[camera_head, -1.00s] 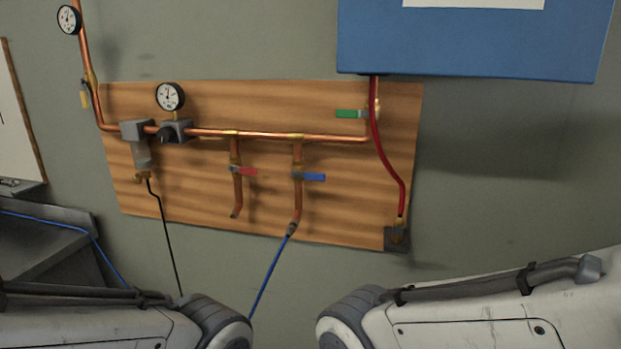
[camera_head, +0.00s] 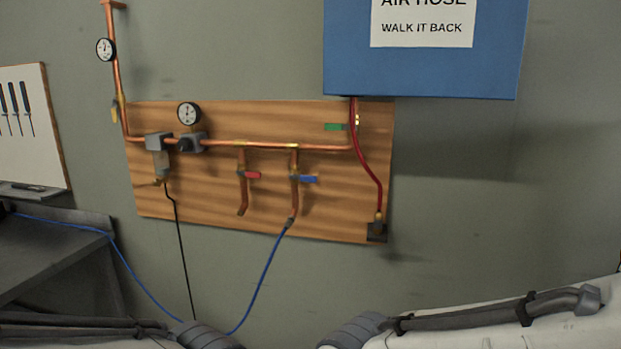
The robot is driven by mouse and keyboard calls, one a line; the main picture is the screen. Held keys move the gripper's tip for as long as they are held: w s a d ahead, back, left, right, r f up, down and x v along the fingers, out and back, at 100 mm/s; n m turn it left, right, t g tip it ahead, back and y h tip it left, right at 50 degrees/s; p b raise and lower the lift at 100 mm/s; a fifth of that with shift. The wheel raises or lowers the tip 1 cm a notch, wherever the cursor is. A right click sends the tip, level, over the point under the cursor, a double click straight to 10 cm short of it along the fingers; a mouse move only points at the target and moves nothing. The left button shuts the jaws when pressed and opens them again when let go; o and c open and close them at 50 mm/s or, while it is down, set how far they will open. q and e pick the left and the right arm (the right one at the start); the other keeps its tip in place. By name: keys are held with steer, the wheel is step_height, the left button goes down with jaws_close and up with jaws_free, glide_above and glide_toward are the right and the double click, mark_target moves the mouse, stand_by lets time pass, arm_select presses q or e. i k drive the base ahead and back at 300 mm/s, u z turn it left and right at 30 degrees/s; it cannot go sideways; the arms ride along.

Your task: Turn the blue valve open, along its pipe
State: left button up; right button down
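The blue valve handle (camera_head: 308,179) is on the right-hand drop pipe (camera_head: 294,195) of the wooden board on the wall. The handle points sideways to the right, across its vertical pipe. A blue hose (camera_head: 262,275) hangs from the bottom of that pipe. Both my arms show only as white links along the bottom edge, well below and in front of the board. Neither of my grippers is in view.
A red handle (camera_head: 250,175) is on the left drop pipe and a green handle (camera_head: 335,127) is at the upper right. A blue box (camera_head: 425,75) with a sign overhangs the board's top right. A dark bench (camera_head: 50,250) stands at left. The space before the board is clear.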

mark_target(307, 179)
steer(key=z, duration=0.45)
steer(key=i, duration=0.9)
steer(key=u, duration=0.45)
